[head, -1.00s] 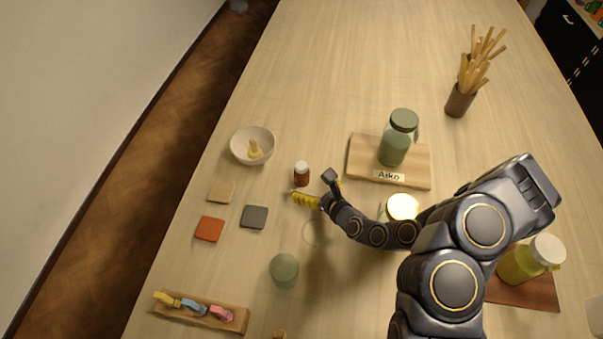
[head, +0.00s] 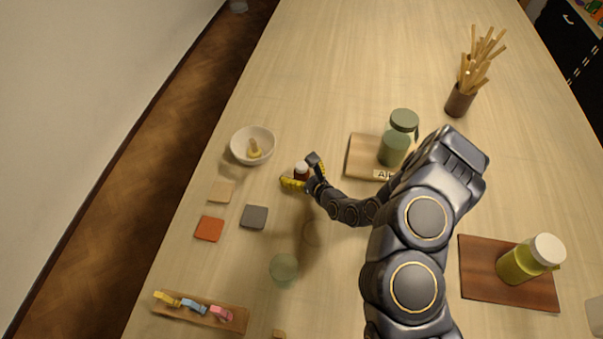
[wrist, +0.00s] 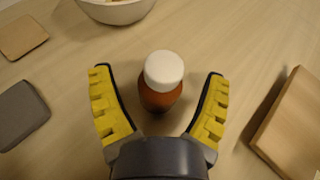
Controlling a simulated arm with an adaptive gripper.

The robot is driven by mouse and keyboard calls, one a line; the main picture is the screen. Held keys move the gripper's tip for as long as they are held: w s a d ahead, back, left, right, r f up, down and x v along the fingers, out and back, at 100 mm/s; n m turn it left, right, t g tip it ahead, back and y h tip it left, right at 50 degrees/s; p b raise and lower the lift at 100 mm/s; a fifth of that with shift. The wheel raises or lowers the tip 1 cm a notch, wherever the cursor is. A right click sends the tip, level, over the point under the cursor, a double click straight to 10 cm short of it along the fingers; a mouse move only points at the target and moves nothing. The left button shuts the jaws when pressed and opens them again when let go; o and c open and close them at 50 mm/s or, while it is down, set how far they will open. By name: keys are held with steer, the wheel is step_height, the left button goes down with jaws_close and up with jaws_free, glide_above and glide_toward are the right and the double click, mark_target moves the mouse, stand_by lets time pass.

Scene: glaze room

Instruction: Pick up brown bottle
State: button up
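The brown bottle (head: 301,172) is small with a white cap and stands upright on the table. In the wrist view the bottle (wrist: 161,85) sits between the two yellow-padded fingers, with a visible gap on each side. My gripper (head: 303,174) is open around it, with one finger on either side in the head view. In the wrist view my gripper (wrist: 160,88) has its fingers spread and touches nothing. The bottle's lower part is partly hidden by my gripper in the head view.
A white bowl (head: 253,146) stands just beyond the bottle to the left. Grey (head: 254,216), red (head: 209,229) and tan (head: 221,191) tiles lie nearby at left. A wooden board (head: 362,154) with a green jar (head: 397,140) is to the right.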

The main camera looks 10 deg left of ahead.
steer(key=c, duration=1.1)
